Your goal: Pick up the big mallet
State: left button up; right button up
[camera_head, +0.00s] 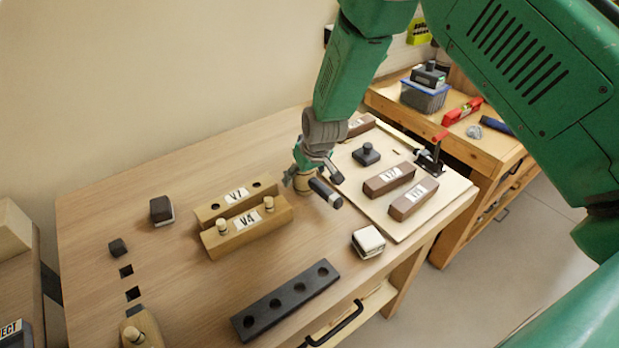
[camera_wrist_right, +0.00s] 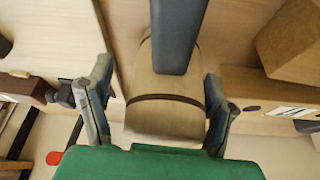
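The big mallet has a wooden head (camera_head: 303,183) and a dark handle (camera_head: 325,192). It is on the table, left of the pale board. In the right wrist view its head (camera_wrist_right: 165,105) with a dark band lies between my fingers, and its grey handle (camera_wrist_right: 178,35) runs to the top edge. My right gripper (camera_head: 311,174) is over the mallet head. In the right wrist view the fingers of the gripper (camera_wrist_right: 158,75) are spread on both sides of the head, with a visible gap on the left. My left gripper is not in view.
Wooden blocks V7 (camera_head: 212,209) and V4 (camera_head: 232,236) lie left of the mallet. A black block with holes (camera_head: 285,300) and a white-topped block (camera_head: 368,242) are nearer. The pale board (camera_head: 440,205) holds brown blocks (camera_head: 412,199) and a clamp (camera_head: 430,158).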

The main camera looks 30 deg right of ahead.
jog(key=shift+a, duration=0.25)
jog(key=shift+s+a, duration=0.1)
jog(key=shift+c, duration=1.2)
jog(key=shift+a, duration=0.1)
jog(key=c, duration=1.1)
jog(key=shift+c, duration=0.2)
jog(key=shift+d, duration=0.25)
jog(key=shift+r, duration=0.25)
notch_tip(320, 180, up, 10)
jog(key=shift+a+f, duration=0.1)
jog(key=shift+f, duration=0.15)
